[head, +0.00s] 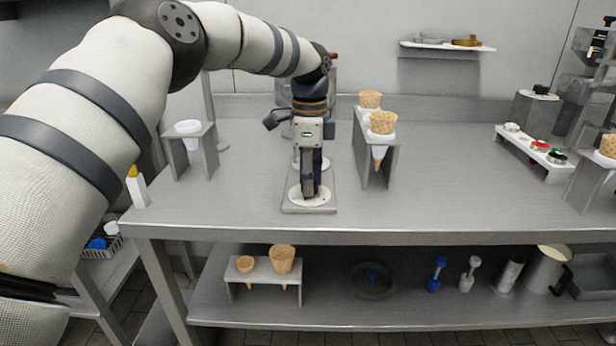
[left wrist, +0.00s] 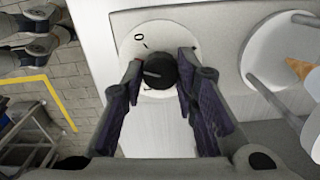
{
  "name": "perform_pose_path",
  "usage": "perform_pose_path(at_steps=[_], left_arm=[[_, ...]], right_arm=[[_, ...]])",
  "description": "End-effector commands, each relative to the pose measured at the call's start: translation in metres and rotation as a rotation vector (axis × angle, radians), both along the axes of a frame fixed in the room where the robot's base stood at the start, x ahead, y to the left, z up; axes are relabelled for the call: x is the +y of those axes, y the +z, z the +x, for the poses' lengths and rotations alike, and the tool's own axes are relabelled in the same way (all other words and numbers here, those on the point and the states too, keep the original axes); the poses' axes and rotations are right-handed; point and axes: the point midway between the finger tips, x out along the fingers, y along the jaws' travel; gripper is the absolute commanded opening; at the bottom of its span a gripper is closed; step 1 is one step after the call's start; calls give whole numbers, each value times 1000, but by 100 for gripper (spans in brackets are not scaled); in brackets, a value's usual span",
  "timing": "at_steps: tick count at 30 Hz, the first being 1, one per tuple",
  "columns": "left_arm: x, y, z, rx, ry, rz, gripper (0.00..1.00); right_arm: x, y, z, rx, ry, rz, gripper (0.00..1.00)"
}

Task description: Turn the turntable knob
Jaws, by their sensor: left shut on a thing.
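The turntable knob is a dark round knob (left wrist: 160,70) on a pale round dial (left wrist: 140,38) with dark marks, seen in the left wrist view. In the head view the dial (head: 297,196) lies on a grey base plate (head: 290,209) near the table's front edge, and my gripper hides the knob. My left gripper (head: 309,192) points down over the dial. In the left wrist view its two fingers (left wrist: 160,68) stand on either side of the knob, shut on it. My right gripper is not in view.
A stand with cones (head: 393,160) is close on the right of my left gripper. A small stand with a white cup (head: 188,128) is on the left. A yellow-capped bottle (head: 137,190) stands at the table's left edge. The table's middle right is clear.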

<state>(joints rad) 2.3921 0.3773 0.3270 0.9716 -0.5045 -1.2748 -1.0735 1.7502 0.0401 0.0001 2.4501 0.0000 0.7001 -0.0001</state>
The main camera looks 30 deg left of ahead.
Motion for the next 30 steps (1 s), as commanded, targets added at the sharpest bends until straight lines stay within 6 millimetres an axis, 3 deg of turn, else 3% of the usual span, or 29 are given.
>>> perform_pose_path(at_steps=[30], left_arm=[[0,0,1,-3,961,1,0]], right_arm=[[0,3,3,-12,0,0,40]])
